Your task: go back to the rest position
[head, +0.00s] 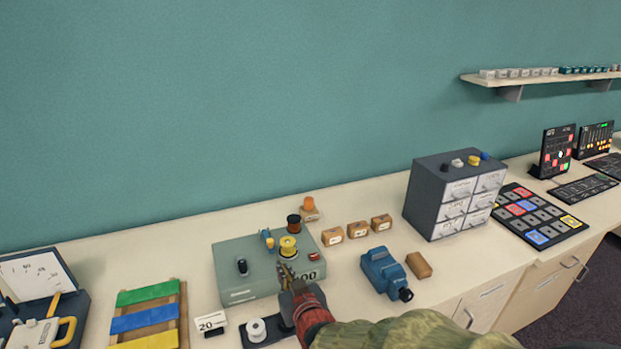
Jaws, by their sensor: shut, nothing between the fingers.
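My gripper (285,270) is shut and empty. It reaches in from the bottom of the head view, with its fingertips in front of the yellow knob (288,246) on a grey-green control box (232,265). I cannot tell whether the tips touch the box. My red wrist and green forearm hide part of the bench at the bottom.
A blue device (381,271) and a brown block (419,265) lie right of my gripper. A grey drawer cabinet (425,200) stands farther right. Small labelled blocks (358,230) stand behind. Bare bench (120,256) shows toward the wall.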

